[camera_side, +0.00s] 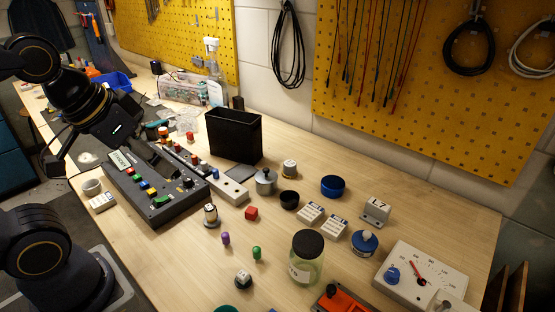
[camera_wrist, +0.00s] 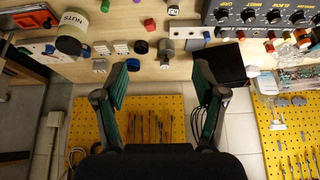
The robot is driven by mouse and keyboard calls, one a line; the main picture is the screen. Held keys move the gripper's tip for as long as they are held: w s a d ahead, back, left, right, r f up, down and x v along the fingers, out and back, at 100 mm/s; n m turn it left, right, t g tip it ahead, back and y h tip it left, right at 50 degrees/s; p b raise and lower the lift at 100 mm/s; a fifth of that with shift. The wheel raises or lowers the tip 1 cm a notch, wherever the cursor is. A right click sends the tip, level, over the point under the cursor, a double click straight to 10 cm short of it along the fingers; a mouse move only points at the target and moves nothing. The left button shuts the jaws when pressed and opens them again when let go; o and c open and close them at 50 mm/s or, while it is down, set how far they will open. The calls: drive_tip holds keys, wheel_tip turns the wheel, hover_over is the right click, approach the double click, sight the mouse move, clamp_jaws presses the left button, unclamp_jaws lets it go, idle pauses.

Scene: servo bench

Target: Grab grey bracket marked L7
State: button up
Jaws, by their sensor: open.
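The grey bracket marked L7 (camera_side: 376,210) stands upright on the bench at the right in the side view, with its label facing the camera. In the wrist view a small grey piece that looks like the bracket (camera_wrist: 99,66) lies to the left of my left finger; its label cannot be read there. My gripper (camera_wrist: 160,83) is open, with two green-padded fingers wide apart and nothing between them. In the side view my gripper is at the left, above the control panel, well away from the bracket.
A glass jar (camera_side: 307,262) stands in front. A tall black bin (camera_side: 234,136) and control panel (camera_side: 155,190) are leftward. A yellow pegboard is behind.

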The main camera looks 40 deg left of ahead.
drive_tip(key=o, duration=0.3)
drive_tip(key=w+d+r+n+t, duration=0.1)
drive_tip(key=w+d+r+n, duration=0.1)
drive_tip(key=w+r, duration=0.55)
drive_tip(key=w+d+r+n+t, duration=0.15)
drive_tip(key=w+r, duration=0.25)
drive_tip(key=w, duration=0.7)
drive_tip(key=m+g, duration=0.4)
hover_over(376, 207)
drive_tip(key=s, duration=0.5)
wheel_tip(376, 207, down, 20)
drive_tip(key=x, duration=1)
drive_tip(key=shift+w, duration=0.1)
drive_tip(key=shift+t, duration=0.25)
drive_tip(key=shift+s+x, duration=0.1)
drive_tip(key=shift+x, duration=1.35)
drive_tip(key=shift+s+x, duration=0.15)
drive_tip(key=shift+x, duration=1.3)
